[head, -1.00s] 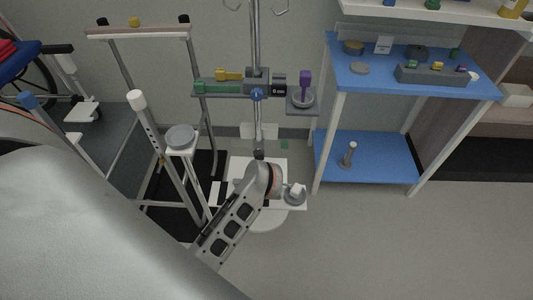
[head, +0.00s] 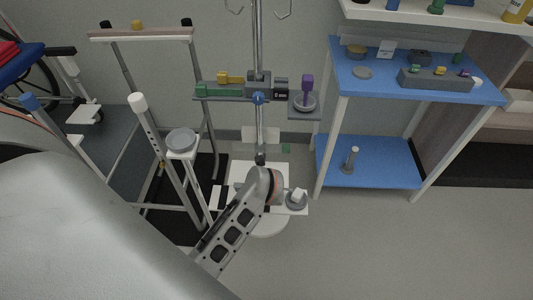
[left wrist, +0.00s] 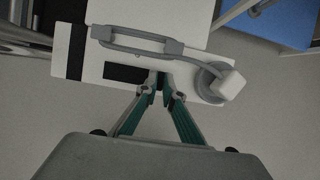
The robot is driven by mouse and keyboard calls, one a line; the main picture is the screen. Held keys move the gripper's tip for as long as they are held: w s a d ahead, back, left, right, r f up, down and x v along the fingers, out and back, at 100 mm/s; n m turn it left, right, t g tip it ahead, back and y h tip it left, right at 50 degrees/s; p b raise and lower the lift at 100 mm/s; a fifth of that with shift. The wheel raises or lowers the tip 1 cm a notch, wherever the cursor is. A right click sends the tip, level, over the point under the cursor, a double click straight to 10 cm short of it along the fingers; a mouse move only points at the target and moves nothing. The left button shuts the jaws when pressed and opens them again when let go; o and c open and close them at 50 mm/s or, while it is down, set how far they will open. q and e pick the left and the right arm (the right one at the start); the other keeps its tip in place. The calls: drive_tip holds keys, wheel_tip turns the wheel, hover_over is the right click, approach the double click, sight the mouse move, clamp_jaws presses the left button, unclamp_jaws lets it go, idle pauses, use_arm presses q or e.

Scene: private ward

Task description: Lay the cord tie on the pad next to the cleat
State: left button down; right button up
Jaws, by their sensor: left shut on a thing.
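My left gripper (left wrist: 160,82) is over the white plate (left wrist: 67,38) on the low stand, fingers close together. In the left wrist view it is shut on a small dark thing, likely the cord tie, mostly hidden between the fingertips. A black pad (left wrist: 124,73) lies on the plate just left of the fingertips. Just beyond them is a long grey cord loop with blocky ends, likely around the cleat (left wrist: 172,46). A cord runs right from it to a round grey holder with a white block (left wrist: 230,85). In the head view my wrist hides the fingertips. My right gripper is not in view.
A metal pole (head: 257,45) with a grey tool rail (head: 235,98) rises behind the plate. A walker-like frame (head: 143,34) stands left. A blue-shelved rack (head: 370,160) stands right. Grey floor (head: 330,245) is clear at front right.

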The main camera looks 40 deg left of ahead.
use_arm(q)
drive_tip(key=shift+f, duration=0.25)
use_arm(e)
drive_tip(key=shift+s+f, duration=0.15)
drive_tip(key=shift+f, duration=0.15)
use_arm(q)
drive_tip(key=shift+f+b, duration=0.4)
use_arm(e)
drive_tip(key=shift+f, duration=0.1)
use_arm(q)
drive_tip(key=c, duration=2.1)
unclamp_jaws()
drive_tip(key=shift+s, duration=0.1)
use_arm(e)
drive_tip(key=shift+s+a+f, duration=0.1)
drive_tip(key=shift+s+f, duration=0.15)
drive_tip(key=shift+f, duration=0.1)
use_arm(q)
drive_tip(key=w+a+p+v, duration=0.1)
drive_tip(key=p+v, duration=0.2)
drive_tip(key=v, duration=0.9)
drive_tip(key=shift+w+r, duration=0.25)
drive_tip(key=shift+r, duration=0.1)
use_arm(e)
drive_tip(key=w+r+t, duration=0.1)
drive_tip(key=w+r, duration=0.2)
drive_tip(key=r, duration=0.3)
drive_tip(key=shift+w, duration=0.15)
use_arm(q)
drive_tip(key=shift+d, duration=0.1)
